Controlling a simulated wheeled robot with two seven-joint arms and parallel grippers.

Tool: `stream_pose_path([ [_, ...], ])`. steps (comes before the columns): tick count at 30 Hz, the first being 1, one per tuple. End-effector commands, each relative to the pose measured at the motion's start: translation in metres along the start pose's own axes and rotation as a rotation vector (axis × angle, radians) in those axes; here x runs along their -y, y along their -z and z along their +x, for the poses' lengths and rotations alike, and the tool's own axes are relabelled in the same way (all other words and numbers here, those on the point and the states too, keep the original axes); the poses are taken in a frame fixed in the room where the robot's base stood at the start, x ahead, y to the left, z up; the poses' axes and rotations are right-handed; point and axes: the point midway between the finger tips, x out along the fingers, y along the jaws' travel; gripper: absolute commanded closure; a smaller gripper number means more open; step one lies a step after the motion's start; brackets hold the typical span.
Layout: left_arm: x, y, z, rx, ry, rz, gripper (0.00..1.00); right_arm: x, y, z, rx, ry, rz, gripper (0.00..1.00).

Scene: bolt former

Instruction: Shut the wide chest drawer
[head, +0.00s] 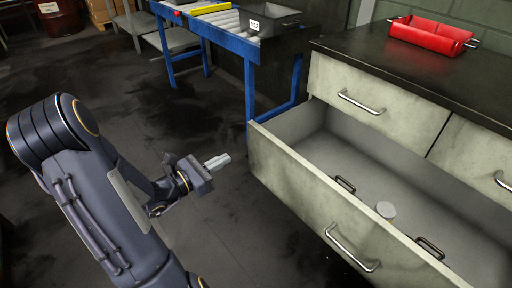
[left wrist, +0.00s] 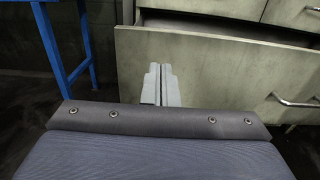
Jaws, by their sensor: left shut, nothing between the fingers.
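The wide chest drawer (head: 318,203) is pulled out from the pale, scuffed chest, and its inside shows in the head view. It has a metal bar handle (head: 352,248) on its front. My right gripper is not in view.
A blue-framed roller conveyor (head: 225,35) with a dark bin (head: 275,20) stands behind, close to the chest's left side. A red tray (head: 430,36) sits on the dark chest top (head: 375,50). The floor (head: 215,240) before the drawer is clear.

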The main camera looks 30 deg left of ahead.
Motion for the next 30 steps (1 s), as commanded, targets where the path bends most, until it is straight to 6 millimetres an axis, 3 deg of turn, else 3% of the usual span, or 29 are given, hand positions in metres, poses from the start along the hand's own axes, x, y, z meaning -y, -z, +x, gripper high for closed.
stream_pose_path([
  [15,0.002,0.002,0.104,0.002,0.007,0.003,1.00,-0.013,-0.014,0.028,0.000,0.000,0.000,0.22],
  [21,0.002,0.000,0.124,0.000,0.005,0.003,1.00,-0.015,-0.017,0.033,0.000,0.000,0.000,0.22],
  [30,0.002,-0.001,0.129,-0.001,0.005,0.003,1.00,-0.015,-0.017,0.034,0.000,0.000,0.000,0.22],
])
